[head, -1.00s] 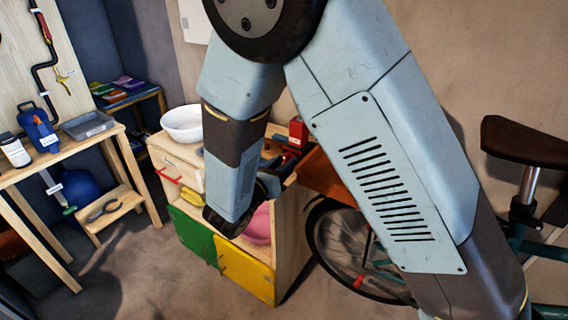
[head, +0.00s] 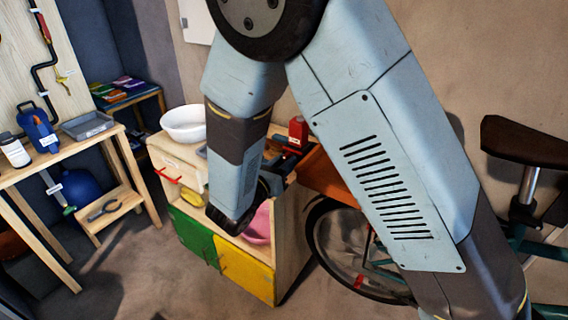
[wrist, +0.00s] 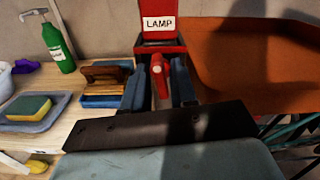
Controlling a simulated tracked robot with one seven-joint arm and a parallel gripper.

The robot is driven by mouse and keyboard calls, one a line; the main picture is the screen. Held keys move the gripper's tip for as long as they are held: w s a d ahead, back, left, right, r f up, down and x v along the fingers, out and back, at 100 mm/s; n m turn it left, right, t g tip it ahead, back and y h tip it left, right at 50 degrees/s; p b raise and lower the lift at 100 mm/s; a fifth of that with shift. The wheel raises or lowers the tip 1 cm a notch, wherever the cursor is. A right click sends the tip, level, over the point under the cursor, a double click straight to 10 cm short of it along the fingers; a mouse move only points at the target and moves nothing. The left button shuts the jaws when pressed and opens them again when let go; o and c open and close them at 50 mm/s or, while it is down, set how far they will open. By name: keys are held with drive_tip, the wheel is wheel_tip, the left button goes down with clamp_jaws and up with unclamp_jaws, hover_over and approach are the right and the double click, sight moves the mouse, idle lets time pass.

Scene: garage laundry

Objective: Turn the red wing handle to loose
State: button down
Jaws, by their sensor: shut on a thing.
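The red wing handle (wrist: 160,82) shows in the wrist view as a narrow red part with a pale round end. It stands just in front of a red block labelled LAMP (wrist: 161,22). My gripper (wrist: 158,90) has a blue-grey finger on each side of it and is shut on it. The lower part of the handle and the finger contact are hard to see. No tight or loose marking is readable. In the head view my arm hides most of the handle; the red block (head: 298,131) shows on the cabinet's right end.
Left of my gripper are a brush in a blue tray (wrist: 102,101), a sponge on a tray (wrist: 30,107) and a green bottle (wrist: 60,48). An orange-brown bin (wrist: 255,60) is close on the right. A bicycle (head: 350,250) stands right of the cabinet (head: 290,230).

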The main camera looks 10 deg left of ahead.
drive_tip(key=shift+m, duration=0.5)
drive_tip(key=c, duration=1.2)
unclamp_jaws()
drive_tip(key=shift+o, duration=0.2)
drive_tip(key=v, duration=1.4)
drive_tip(key=shift+w+d, duration=0.1)
